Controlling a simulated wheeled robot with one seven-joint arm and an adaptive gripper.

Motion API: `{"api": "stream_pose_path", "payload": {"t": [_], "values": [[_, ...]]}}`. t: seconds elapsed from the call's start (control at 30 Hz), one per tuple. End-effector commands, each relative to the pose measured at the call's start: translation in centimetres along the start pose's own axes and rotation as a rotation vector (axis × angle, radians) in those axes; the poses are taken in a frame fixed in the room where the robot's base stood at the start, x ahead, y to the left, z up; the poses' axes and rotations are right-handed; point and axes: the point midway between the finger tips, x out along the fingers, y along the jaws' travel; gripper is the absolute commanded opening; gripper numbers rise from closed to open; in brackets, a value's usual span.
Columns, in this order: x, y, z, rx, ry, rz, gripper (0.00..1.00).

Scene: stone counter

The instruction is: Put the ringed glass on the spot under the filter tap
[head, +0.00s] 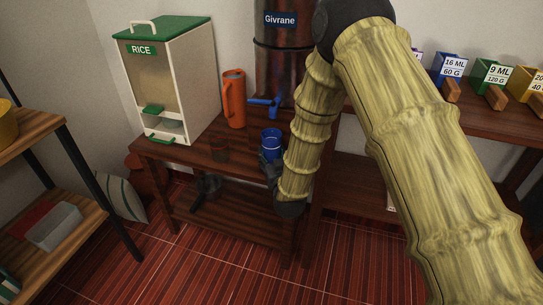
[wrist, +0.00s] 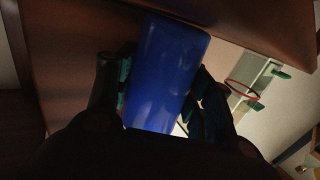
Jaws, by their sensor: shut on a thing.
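My gripper (head: 270,165) is shut on a blue cup (head: 270,141), which fills the middle of the wrist view (wrist: 168,72) between the two dark fingers. The cup is near the front edge of the wooden stand, below and in front of the blue tap (head: 263,102) on the metal filter tank (head: 284,70). I cannot tell whether its base touches the wood. A small see-through glass (head: 219,150) stands to its left. In the wrist view a thin red ring (wrist: 226,83) shows beside the right finger, apparently on that glass. The spot under the tap is partly hidden.
An orange jug (head: 233,99) stands left of the tank, and a white rice dispenser (head: 170,85) with a green lid stands further left. Coloured labelled bins (head: 490,76) line the right counter. A shelf unit (head: 35,140) is at the far left.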

Motion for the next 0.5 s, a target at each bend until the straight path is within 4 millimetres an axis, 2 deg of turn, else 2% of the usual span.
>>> {"api": "stream_pose_path", "payload": {"t": [0.2, 0.23, 0.3, 0.33, 0.5], "values": [[0.01, 0.00, 0.34, 0.000, 0.000, 0.000, 0.13], [-0.01, 0.00, 0.27, 0.000, 0.000, 0.000, 0.58], [-0.01, 0.00, 0.25, 0.000, 0.000, 0.000, 0.70], [-0.01, -0.01, 0.26, 0.000, 0.000, 0.000, 0.74], [-0.02, -0.01, 0.26, 0.000, -0.001, 0.000, 0.74]]}}
